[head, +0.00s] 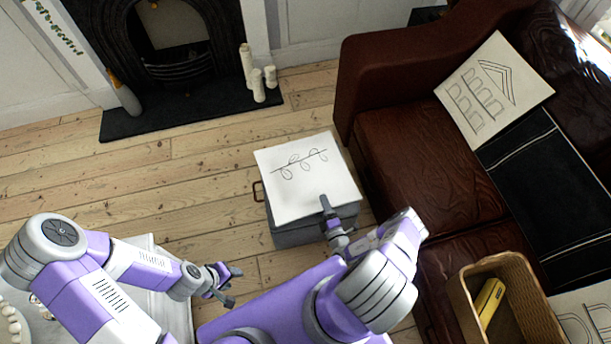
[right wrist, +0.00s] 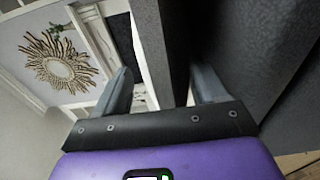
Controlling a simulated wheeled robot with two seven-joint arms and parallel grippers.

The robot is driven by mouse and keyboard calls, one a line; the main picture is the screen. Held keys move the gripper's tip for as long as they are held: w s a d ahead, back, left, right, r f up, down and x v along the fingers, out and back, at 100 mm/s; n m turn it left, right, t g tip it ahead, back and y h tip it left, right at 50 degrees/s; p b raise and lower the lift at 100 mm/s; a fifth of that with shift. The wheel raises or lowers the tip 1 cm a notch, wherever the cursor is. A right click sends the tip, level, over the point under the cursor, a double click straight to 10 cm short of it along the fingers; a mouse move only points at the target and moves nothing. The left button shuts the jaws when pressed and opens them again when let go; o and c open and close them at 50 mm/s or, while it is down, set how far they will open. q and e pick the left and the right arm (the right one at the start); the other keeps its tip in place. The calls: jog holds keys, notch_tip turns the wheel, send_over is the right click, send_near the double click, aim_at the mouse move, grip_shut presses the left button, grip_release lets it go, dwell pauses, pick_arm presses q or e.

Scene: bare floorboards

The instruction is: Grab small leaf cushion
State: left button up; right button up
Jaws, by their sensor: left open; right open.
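The small leaf cushion (head: 309,176) is a white square with a dark leaf-branch drawing. It lies on top of a grey box (head: 300,233) in the head view. My right gripper (head: 329,212) is at the cushion's near edge, one finger overlapping it in the picture; the other finger is hard to make out. In the right wrist view my right gripper (right wrist: 160,92) is open, with a dark grey slab (right wrist: 158,45) between its fingers; I cannot tell whether it is the cushion.
A brown leather sofa (head: 425,165) stands right of the box, with a second patterned cushion (head: 494,92) and a wicker basket (head: 463,303) on it. A fireplace (head: 175,50) and white candles (head: 258,85) are behind. Floorboards left of the box are clear.

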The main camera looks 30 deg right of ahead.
jog(key=w, duration=0.3)
jog(key=shift+w+d+f+b, duration=0.1)
jog(key=shift+w+d+b, duration=0.2)
jog(key=shift+d+b, duration=0.1)
jog(key=c, duration=1.2)
